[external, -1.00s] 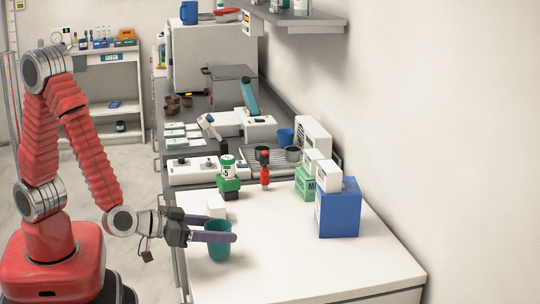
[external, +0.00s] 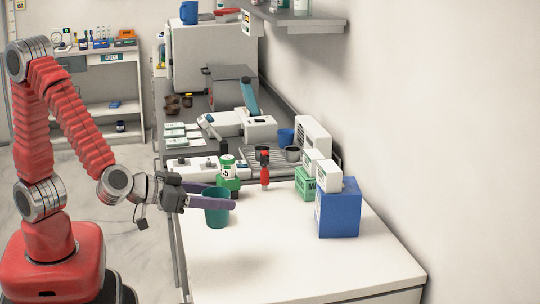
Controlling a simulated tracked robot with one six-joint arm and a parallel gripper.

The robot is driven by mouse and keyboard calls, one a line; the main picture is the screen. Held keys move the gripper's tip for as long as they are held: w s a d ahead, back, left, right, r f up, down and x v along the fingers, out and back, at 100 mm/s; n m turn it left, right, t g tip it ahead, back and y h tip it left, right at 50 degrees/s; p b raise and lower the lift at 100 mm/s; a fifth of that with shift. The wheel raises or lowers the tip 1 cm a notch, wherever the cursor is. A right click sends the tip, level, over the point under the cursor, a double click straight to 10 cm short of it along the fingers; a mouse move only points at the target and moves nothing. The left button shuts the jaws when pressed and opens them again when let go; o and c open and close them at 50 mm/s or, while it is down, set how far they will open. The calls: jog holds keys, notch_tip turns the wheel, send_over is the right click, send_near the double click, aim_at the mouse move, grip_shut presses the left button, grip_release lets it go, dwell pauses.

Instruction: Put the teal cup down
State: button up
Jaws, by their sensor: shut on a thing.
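The teal cup (external: 217,217) is upright in my gripper (external: 221,197), in the external view. The purple fingers are shut around the cup, one on its near side; the far finger is partly hidden behind it. The cup is held above the left part of the white bench top (external: 290,265), with a soft shadow on the bench below it. The cup's contents cannot be seen.
The front bench is clear.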

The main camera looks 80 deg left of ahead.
jog(key=shift+a, duration=0.1)
dwell(0.3)
jog(key=shift+w+a+f, duration=0.2)
jog(key=shift+a, duration=0.15)
jog(key=w+a+n+g+y, duration=0.2)
jog(key=w+a+n+y, duration=0.2)
jog(key=w+a, duration=0.5)
jog(key=w+y, duration=0.1)
jog(key=w, duration=0.1)
jog(key=shift+w+r, duration=0.3)
notch_tip(320, 180, down, 6)
jog(key=shift+f, duration=0.15)
jog(key=shift+f, duration=1.9)
